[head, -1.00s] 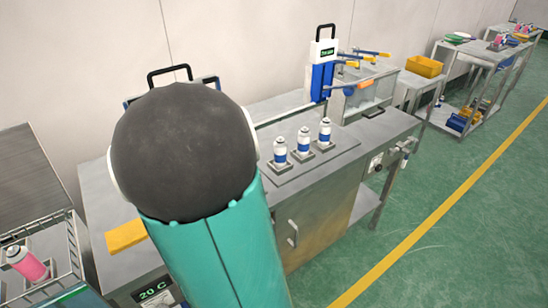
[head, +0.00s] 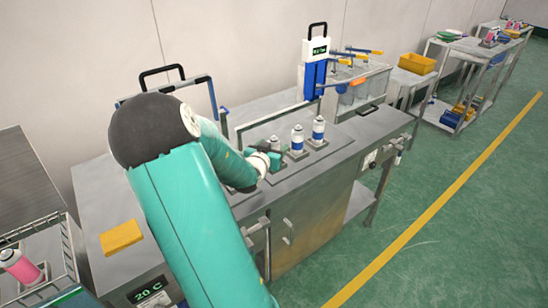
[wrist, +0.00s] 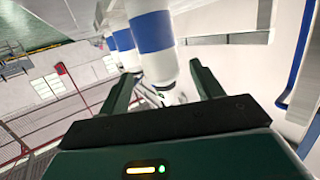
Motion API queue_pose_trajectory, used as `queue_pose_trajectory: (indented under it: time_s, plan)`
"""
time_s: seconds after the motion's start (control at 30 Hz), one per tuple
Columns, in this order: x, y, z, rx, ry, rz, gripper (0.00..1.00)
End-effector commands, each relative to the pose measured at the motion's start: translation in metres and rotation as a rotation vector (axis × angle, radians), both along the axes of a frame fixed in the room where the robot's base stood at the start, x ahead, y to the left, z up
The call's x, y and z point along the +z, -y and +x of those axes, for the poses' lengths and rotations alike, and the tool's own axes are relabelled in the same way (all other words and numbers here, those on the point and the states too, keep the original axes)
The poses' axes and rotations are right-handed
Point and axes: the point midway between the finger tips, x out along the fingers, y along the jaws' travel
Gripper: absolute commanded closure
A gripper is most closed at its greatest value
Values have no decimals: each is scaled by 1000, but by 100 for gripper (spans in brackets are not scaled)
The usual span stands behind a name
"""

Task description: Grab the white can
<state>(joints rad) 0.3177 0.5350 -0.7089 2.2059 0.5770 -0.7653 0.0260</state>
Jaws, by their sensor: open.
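Three white cans with blue bands stand upright in a row of square holders on the workbench. The nearest can (wrist: 153,35) fills the middle of the wrist view. In the head view my gripper (head: 264,162) is at this nearest can (head: 275,144) and hides part of it. In the wrist view the open fingers of my gripper (wrist: 163,78) lie on either side of that can. I cannot tell whether they touch it. The middle can (head: 297,138) and the far can (head: 318,128) stand apart from the gripper.
A blue and white device (head: 316,75) and a clear-walled fixture (head: 358,90) stand behind the cans. A yellow block (head: 121,238) lies at the bench's left. The floor at right is clear.

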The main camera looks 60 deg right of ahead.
Motion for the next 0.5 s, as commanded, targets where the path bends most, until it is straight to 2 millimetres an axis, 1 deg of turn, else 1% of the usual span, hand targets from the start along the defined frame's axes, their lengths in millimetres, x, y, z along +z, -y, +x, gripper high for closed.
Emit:
queue_pose_trajectory:
  time_s: [0.1, 0.23, 0.33, 0.5]
  plan:
    - [-5, 19, 2, -2, -2, 0, 34]
    - [-9, 36, 5, -2, 0, -1, 34]
    - [-10, 43, 6, 0, -1, 0, 34]
    - [-10, 43, 7, 1, 0, 0, 34]
